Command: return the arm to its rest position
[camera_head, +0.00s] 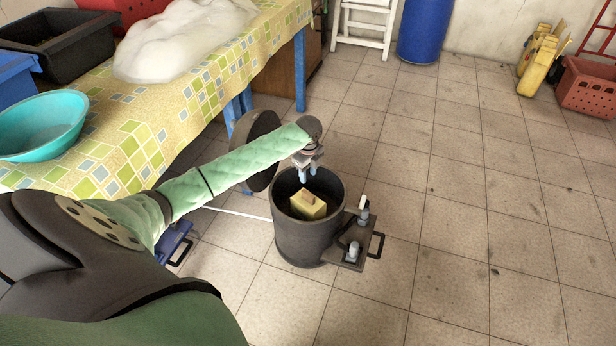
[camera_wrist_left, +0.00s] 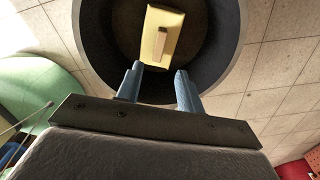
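My left arm (camera_head: 225,172) comes in from the left, and its gripper (camera_head: 308,174) hangs over the rim of a dark round bin (camera_head: 297,245). The gripper points down and is open, with nothing between its fingers. In the left wrist view the two blue-grey fingertips (camera_wrist_left: 157,79) stand apart in front of the bin's opening. A pale yellow block with a small tan piece on it (camera_head: 308,204) lies inside the bin, below and apart from the fingers; it also shows in the left wrist view (camera_wrist_left: 160,38). My right gripper is not seen.
A table with a yellow checked cloth (camera_head: 205,92) stands at the left, bearing a teal basin (camera_head: 42,122) and crates. A dark fixture with a handle (camera_head: 356,243) adjoins the bin's right side. The tiled floor (camera_head: 470,200) at right is clear.

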